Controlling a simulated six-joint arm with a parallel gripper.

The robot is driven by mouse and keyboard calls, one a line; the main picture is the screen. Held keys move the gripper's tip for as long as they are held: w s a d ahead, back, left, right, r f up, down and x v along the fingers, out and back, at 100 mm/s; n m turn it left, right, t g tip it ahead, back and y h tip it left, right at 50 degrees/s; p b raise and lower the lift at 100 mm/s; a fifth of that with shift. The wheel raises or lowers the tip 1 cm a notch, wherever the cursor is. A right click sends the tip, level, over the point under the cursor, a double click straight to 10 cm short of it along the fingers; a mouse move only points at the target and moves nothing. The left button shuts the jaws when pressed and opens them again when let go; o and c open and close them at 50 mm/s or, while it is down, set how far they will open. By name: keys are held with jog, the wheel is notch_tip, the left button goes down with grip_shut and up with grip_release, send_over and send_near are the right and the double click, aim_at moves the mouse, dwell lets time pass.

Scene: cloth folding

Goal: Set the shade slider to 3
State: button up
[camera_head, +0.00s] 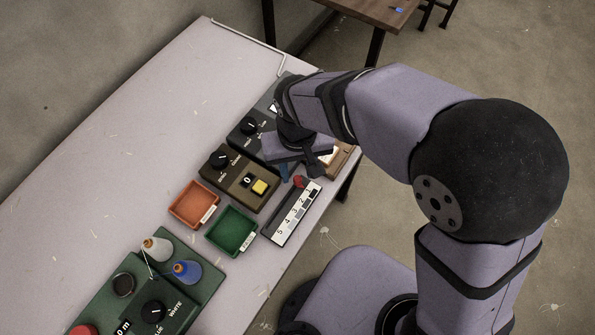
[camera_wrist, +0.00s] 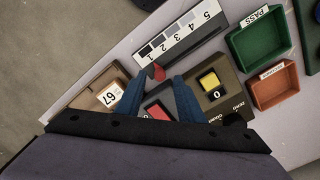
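The shade slider (camera_head: 290,222) is a white strip numbered 1 to 5 with grey shade patches, near the table's front edge. My gripper (camera_wrist: 159,80) has two blue fingers, apart, with nothing gripped. In the wrist view the knob appears between and slightly beyond the fingertips. Whether the fingers are at knob height I cannot tell. In the head view my wrist partly hides the fingers.
A brown box with a yellow button (camera_head: 259,187), a green tray (camera_head: 231,245) and an orange tray (camera_head: 187,216) stand close by. The table's back left is clear.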

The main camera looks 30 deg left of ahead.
aim_at(284, 204)
jog(key=shift+f, duration=1.1)
grip_shut()
jog(key=shift+s+p, duration=0.65)
jog(key=shift+s, duration=2.35)
grip_release()
jog(key=shift+r, duration=0.1)
